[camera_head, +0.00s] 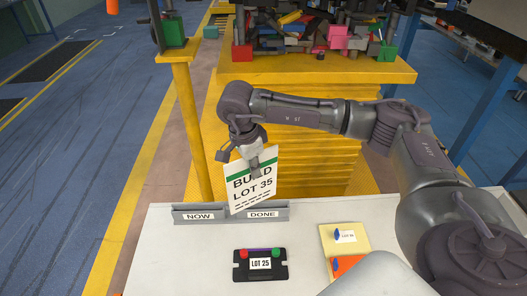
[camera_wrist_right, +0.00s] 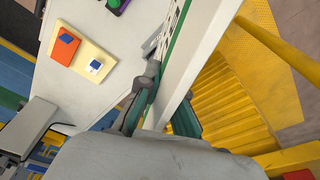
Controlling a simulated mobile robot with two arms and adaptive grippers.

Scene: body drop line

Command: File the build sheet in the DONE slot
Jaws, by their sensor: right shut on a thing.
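In the right wrist view, the gripper's fingers (camera_wrist_right: 162,112) are on both sides of the sheet (camera_wrist_right: 190,60), seen nearly edge-on. A grey holder has a NOW slot (camera_head: 198,216) at left and a DONE slot (camera_head: 263,214) at right. The sheet's lower edge is at the DONE side; I cannot tell whether it is inside the slot. My left gripper is out of view.
The holder stands at the far edge of a white table (camera_head: 180,260). A black LOT 25 device (camera_head: 260,276) lies in front of it. A cream board (camera_head: 328,238) with an orange piece (camera_head: 346,265) lies to the right.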

